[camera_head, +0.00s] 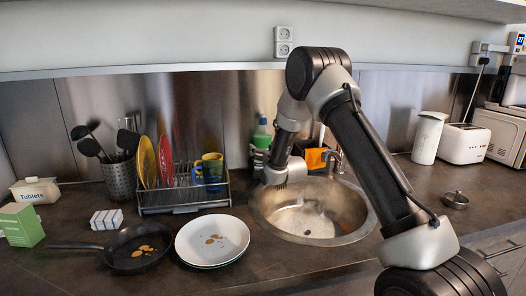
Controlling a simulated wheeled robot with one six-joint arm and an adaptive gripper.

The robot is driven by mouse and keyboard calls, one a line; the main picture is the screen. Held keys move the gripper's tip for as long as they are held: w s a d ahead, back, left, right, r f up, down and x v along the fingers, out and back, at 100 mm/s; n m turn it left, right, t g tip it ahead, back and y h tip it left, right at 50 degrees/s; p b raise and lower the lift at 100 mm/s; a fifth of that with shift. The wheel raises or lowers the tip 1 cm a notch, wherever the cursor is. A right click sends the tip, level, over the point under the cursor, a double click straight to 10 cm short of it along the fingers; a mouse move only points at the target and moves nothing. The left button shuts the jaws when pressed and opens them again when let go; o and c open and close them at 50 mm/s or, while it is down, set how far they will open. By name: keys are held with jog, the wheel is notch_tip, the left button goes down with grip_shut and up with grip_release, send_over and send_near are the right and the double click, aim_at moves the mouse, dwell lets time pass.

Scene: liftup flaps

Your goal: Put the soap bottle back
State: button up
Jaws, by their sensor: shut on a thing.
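The soap bottle (262,134), green with a blue top, is upright behind the sink, in front of the steel back wall. My gripper (259,158) is at the bottle's lower part, to the left of my wrist, and is shut on it. The fingers are small and dark here and partly hidden by my wrist. The bottle's base is hidden, so I cannot tell whether it touches the counter. The round metal sink (354,232) lies in front of and below my wrist.
A dish rack (185,208) with plates and mugs stands left of my gripper. An orange cloth (316,158) and the tap (338,161) are to its right. White plates (226,229) and a frying pan (120,262) lie in front. Counter right of the sink is mostly clear.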

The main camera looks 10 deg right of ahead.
jog(key=o, duration=1.4)
jog(key=shift+f, duration=0.15)
